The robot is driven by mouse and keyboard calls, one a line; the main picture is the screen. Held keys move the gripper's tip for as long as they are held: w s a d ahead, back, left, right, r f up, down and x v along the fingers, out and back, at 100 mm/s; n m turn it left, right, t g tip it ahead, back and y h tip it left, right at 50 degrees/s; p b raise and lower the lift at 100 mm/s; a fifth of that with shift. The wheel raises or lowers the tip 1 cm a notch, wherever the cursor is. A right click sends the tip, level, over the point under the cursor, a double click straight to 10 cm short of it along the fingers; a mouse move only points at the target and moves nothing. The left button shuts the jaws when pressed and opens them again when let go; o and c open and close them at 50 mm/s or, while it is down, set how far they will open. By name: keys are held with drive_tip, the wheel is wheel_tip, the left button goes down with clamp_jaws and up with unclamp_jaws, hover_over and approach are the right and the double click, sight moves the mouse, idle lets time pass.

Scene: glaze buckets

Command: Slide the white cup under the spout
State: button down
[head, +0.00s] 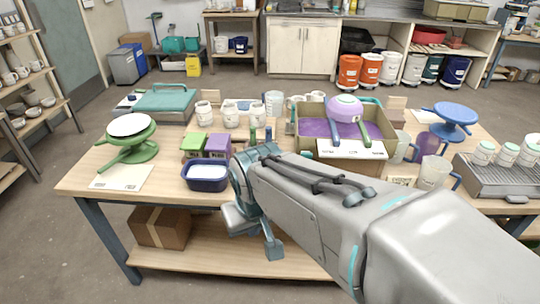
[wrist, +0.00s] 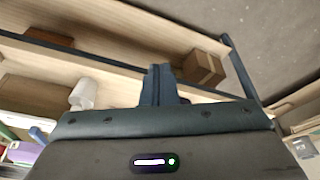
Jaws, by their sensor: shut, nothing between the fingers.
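Several white cups stand on the table in the head view, one at the back left (head: 203,114) and another beside it (head: 230,115). More cups stand on a grey rack at the right (head: 507,154). I cannot tell which cup is the task's, and I cannot make out a spout. My gripper (head: 272,249) hangs low at the table's front edge, apart from the cups. In the wrist view its fingers (wrist: 160,84) are together and empty. A white rounded object (wrist: 83,93) shows there, too unclear to name surely. My arm hides the table's front middle.
The wooden table (head: 90,176) has a lower shelf with a cardboard box (head: 162,227). A navy tub (head: 206,175), green turntable (head: 137,151), open carton (head: 383,150) and blue turntable (head: 455,117) crowd the top. Several buckets (head: 349,72) stand by the back counter.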

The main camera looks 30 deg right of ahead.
drive_tip(key=w+d+f+m+t+h+b, duration=0.2)
drive_tip(key=w+d+f+b, duration=0.15)
drive_tip(key=d, duration=0.45)
drive_tip(key=w+d+f+m+t+h+b, duration=0.15)
drive_tip(key=d+f, duration=0.25)
drive_tip(key=d, duration=0.4)
drive_tip(key=w+d+f+m+t+h+b, duration=0.1)
drive_tip(key=w+d+f+m+t+b, duration=0.15)
drive_tip(key=d, duration=0.55)
drive_tip(key=w+d+f+p, duration=0.2)
drive_tip(key=w+d, duration=0.3)
drive_tip(key=w, duration=0.6)
drive_tip(key=shift+d+f+n, duration=0.25)
drive_tip(key=shift+d+n, duration=0.1)
drive_tip(key=shift+n, duration=0.05)
drive_tip(key=shift+s+f, duration=0.1)
